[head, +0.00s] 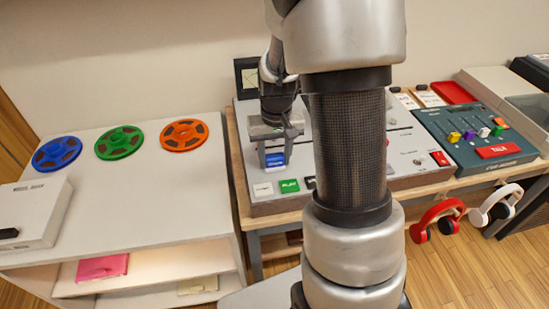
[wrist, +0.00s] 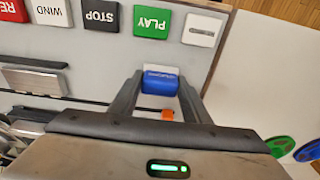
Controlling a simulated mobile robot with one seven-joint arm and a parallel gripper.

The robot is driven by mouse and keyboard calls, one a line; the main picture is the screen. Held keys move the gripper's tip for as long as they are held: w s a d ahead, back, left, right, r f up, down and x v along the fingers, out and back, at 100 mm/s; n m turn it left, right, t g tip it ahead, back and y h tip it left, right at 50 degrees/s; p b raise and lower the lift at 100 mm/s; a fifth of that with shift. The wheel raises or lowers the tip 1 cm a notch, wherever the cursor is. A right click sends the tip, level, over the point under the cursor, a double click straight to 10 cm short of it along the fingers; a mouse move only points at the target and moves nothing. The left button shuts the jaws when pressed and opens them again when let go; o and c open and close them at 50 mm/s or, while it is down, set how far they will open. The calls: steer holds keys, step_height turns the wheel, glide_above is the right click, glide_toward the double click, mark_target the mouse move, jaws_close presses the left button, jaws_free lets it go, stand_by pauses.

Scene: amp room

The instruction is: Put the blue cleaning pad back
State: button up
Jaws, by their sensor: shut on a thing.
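The blue cleaning pad (head: 275,160) is between the fingers of my gripper (head: 272,148), over the front part of the grey tape machine (head: 265,208). In the wrist view the blue pad (wrist: 160,84) sits between the two dark fingers of my gripper (wrist: 157,86), with a pale piece at its far edge. My gripper is shut on it. I cannot tell whether the pad touches the machine.
Blue (head: 57,153), green (head: 119,142) and orange (head: 183,135) reels lie at the table's back. A white box (head: 35,212) stands at left. The machine has a green PLAY button (wrist: 152,22). Red headphones (head: 436,219) hang at right. The table's middle is clear.

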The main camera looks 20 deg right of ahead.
steer(key=shift+f, duration=0.2)
steer(key=o, duration=1.2)
steer(key=shift+r, duration=0.1)
